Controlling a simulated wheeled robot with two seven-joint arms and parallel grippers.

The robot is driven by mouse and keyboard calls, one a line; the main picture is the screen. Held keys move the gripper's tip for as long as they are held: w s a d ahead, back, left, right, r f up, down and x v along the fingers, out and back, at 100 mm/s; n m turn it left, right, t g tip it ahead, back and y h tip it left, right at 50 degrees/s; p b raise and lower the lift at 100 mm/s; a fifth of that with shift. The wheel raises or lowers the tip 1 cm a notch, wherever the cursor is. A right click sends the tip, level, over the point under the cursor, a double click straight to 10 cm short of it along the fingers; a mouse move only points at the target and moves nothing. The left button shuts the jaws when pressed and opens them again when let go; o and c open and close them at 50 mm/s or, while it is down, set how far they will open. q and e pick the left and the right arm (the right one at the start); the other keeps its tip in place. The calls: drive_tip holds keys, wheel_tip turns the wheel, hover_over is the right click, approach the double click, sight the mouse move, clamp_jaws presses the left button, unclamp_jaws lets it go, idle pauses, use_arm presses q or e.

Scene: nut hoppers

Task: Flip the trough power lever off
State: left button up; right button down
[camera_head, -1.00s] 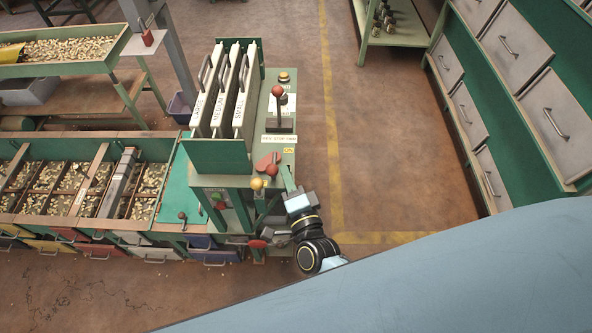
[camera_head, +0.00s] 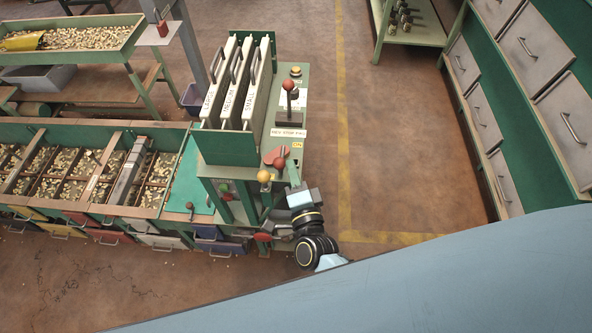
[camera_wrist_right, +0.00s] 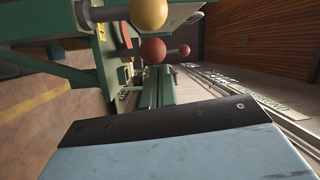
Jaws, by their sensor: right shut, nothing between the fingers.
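A console (camera_head: 292,160) carries several ball-knob levers. A red-knobbed lever (camera_head: 288,87) stands upright on its far part. At the near end are another red knob (camera_head: 279,163) and a yellow knob (camera_head: 263,176); a yellow ball also shows close up in the right wrist view (camera_wrist_right: 146,12), with a red ball (camera_wrist_right: 153,50) beyond it. I cannot read which lever is trough power. My right gripper (camera_head: 297,198) is shut beside the console's near end; its fingertips are not clear. My left gripper is out of view.
The trough (camera_head: 78,213) of nuts runs left from the console, with drawers below. Three labelled white panels (camera_head: 238,85) stand on the console. A drawer cabinet (camera_head: 522,100) is at the right. Open floor (camera_head: 400,180) lies between it and the console.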

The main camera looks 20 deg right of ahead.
drive_tip(key=shift+a+r+y, duration=0.15)
drive_tip(key=shift+a+y, duration=0.25)
drive_tip(key=shift+a, duration=0.65)
drive_tip(key=s+d+p, duration=0.2)
drive_tip(key=d, duration=0.3)
drive_tip(key=s+a+b, duration=0.2)
drive_tip(key=s+a, duration=0.4)
drive_tip(key=a, duration=0.1)
drive_tip(key=shift+s+a+h, duration=0.15)
drive_tip(key=shift+a+h, duration=0.1)
drive_tip(key=shift+h, duration=0.15)
